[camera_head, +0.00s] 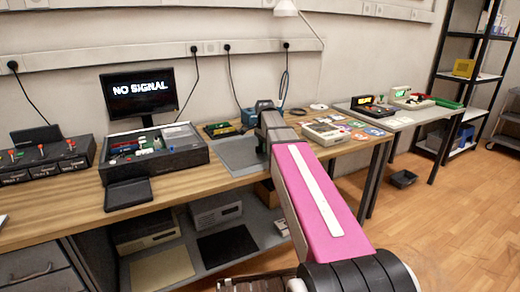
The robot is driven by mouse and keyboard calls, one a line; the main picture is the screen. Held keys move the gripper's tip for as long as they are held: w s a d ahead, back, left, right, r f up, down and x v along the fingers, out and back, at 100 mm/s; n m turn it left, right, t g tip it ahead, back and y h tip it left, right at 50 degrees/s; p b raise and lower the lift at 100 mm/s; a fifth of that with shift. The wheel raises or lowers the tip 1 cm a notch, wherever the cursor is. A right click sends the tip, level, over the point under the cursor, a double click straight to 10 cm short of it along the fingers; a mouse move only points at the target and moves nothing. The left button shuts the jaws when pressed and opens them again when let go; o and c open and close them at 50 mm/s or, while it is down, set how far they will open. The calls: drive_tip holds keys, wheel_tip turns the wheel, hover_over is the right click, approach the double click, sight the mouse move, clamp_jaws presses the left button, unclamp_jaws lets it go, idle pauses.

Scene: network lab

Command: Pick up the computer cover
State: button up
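My pink arm reaches from the bottom right over the wooden workbench. Its far end, with my gripper (268,122), is above the bench near a flat grey panel (236,155). The fingers are too small and hidden to tell whether they are open or hold anything. No part is clearly marked as the computer cover. Candidates are this grey panel, which my arm partly hides, and two flat plates on the low shelf: a beige one (162,269) and a black one (228,248). An open dark case (155,160) with coloured parts inside stands on the bench.
A monitor (139,93) reading "NO SIGNAL" stands behind the case. A dark box with knobs (42,162) is at left. A beige device (324,134) and discs lie right of my arm. Beige computer cases (215,212) stand below. The floor at right is mostly clear.

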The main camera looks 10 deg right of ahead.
clamp_jaws()
